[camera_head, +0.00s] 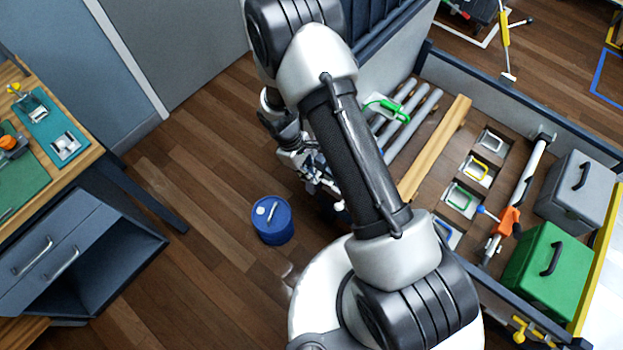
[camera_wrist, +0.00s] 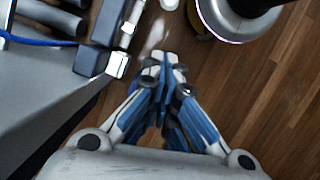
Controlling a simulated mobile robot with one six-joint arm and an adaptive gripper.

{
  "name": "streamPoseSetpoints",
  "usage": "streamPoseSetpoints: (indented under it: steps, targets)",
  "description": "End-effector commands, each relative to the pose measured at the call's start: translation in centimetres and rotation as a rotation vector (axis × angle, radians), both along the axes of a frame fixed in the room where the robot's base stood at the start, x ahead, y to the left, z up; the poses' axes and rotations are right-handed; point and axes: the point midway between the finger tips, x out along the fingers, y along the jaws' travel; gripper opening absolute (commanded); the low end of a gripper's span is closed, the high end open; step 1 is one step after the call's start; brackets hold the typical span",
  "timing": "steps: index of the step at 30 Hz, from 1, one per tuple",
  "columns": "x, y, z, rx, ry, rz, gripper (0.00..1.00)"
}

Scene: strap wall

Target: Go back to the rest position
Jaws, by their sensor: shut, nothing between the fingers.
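My gripper shows in the wrist view (camera_wrist: 165,68), pointing down with its blue-and-grey fingers shut together and nothing between them. In the head view my gripper (camera_head: 325,185) is partly hidden behind my own arm link, so its tips are hard to make out there. It hangs between a blue drum (camera_head: 272,228) on the wooden floor and the low bed (camera_head: 412,85) with pipes at the right. My arm is bent and reaches up and over my white base.
A workbench (camera_head: 85,155) and open cabinet (camera_head: 110,255) stand left. Floor between is clear around the drum.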

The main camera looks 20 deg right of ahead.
Motion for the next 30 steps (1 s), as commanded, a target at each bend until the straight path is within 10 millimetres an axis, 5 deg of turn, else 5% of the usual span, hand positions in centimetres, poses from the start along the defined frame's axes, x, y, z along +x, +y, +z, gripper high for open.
streamPoseSetpoints:
  steps: [22,26,30]
  targets:
    - [0.3,0.1,1.1,0.001,-0.008,-0.008,0.00]
    - [1.4,-0.1,4.9,0.006,-0.056,-0.054,0.00]
    - [2.2,-0.6,12.3,0.019,-0.143,-0.149,0.00]
